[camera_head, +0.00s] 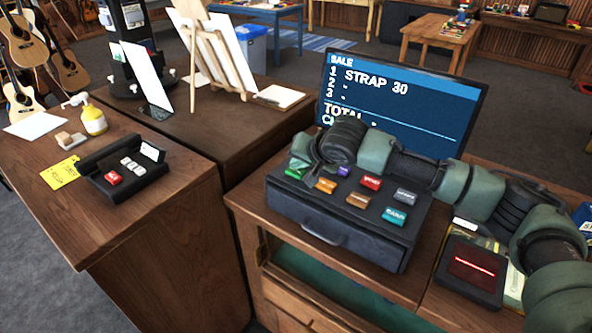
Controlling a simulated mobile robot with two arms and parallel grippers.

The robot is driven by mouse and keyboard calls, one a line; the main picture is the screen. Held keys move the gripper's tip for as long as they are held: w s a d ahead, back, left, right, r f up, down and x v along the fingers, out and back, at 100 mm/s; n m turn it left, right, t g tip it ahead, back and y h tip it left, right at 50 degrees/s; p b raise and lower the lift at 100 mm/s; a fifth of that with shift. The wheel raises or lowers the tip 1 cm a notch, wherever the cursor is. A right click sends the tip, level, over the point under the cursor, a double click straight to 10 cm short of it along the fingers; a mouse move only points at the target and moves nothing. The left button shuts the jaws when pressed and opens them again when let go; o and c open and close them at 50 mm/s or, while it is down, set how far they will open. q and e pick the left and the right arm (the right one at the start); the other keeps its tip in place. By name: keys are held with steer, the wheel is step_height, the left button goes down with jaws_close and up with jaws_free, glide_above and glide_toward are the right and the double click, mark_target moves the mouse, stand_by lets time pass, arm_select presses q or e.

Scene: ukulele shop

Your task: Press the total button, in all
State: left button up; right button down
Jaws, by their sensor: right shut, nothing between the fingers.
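The black cash register (335,228) stands on the wooden counter, with several coloured keys on its sloped top. A red key (371,183), a purple key (344,171), a grey key (405,196) and a teal key (395,215) show clearly; their labels are too small to read surely. The screen (400,95) behind it reads "SALE", "STRAP 30" and a "TOTAL" line with no clear figure. My right gripper (304,156) is shut and empty over the register's left end, by the green key (297,170). I cannot tell whether it touches. My left gripper is out of view.
My right arm crosses above the register's back and hides part of it. A scanner with a red line (472,264) sits at right.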

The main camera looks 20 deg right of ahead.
mark_target(298, 173)
steer(key=shift+f, duration=0.45)
stand_by(0.8)
steer(key=shift+r+p, duration=0.9)
steer(key=shift+p, duration=0.05)
step_height(298, 173, up, 5)
steer(key=p, duration=0.5)
stand_by(0.5)
